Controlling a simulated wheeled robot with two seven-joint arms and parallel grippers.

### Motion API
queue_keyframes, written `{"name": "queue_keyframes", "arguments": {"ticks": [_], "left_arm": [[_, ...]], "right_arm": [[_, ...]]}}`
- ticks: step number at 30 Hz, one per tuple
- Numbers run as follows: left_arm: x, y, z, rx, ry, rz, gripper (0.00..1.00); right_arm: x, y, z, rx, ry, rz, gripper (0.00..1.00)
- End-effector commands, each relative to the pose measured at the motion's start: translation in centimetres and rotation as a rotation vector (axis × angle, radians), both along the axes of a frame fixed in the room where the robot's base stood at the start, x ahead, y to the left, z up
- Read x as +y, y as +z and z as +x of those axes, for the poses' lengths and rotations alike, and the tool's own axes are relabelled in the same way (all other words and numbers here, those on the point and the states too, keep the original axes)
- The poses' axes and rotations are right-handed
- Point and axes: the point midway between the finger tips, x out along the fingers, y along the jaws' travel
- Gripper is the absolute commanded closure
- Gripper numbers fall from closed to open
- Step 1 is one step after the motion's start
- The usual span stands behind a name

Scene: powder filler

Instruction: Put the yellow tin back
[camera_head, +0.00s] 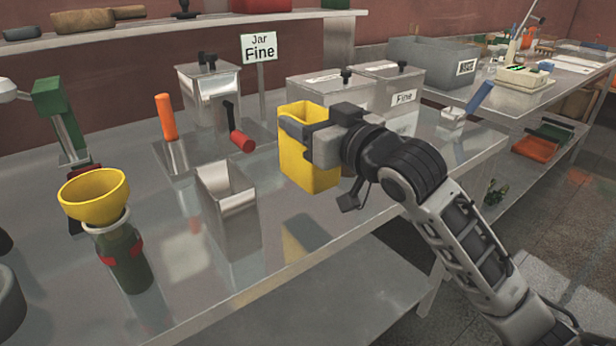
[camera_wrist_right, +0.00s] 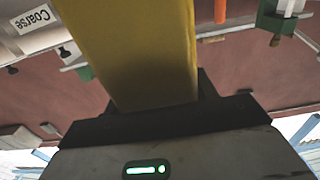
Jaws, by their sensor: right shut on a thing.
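The yellow tin (camera_head: 308,161) is a tall, open-topped box in the head view, upright near the middle of the metal table. My right gripper (camera_head: 296,128) is shut on its upper part from the right. A shadow lies on the table below the tin, which seems to be held above the surface. In the right wrist view the tin (camera_wrist_right: 130,45) fills the upper middle, between the dark fingers (camera_wrist_right: 155,105). The fingertips are partly hidden by the tin. My left gripper does not show in either view.
An open steel tin (camera_head: 230,210) stands left of the yellow tin. A green jar (camera_head: 127,262) with a yellow funnel (camera_head: 94,195) is at the left. Behind are a "Jar Fine" sign (camera_head: 258,48), lidded steel bins (camera_head: 330,88) and a red-handled tool (camera_head: 241,141). The front table strip is clear.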

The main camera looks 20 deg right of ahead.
Motion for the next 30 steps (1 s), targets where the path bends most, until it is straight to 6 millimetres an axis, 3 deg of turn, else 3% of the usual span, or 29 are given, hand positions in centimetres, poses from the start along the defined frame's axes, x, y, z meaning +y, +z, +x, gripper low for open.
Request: {"name": "queue_keyframes", "arguments": {"ticks": [2,8,15,26,27,29,30], "left_arm": [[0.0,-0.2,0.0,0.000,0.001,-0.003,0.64],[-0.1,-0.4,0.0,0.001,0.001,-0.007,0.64],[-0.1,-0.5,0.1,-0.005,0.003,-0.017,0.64],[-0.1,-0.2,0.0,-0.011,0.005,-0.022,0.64],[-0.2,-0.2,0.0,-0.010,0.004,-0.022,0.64],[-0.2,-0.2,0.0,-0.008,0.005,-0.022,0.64],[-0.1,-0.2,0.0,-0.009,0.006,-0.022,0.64]], "right_arm": [[0.0,-1.6,0.0,0.004,0.000,0.001,0.85],[0.0,-3.1,0.0,-0.002,0.000,0.001,0.85],[0.0,-6.3,0.0,0.000,0.000,0.001,0.85],[0.0,-6.7,0.0,-0.003,0.000,0.001,0.85],[0.0,-6.7,0.0,-0.002,0.000,0.001,0.38],[0.0,-6.7,0.0,-0.002,0.000,0.001,0.22],[0.0,-6.7,0.0,-0.002,0.000,0.001,0.22]]}}
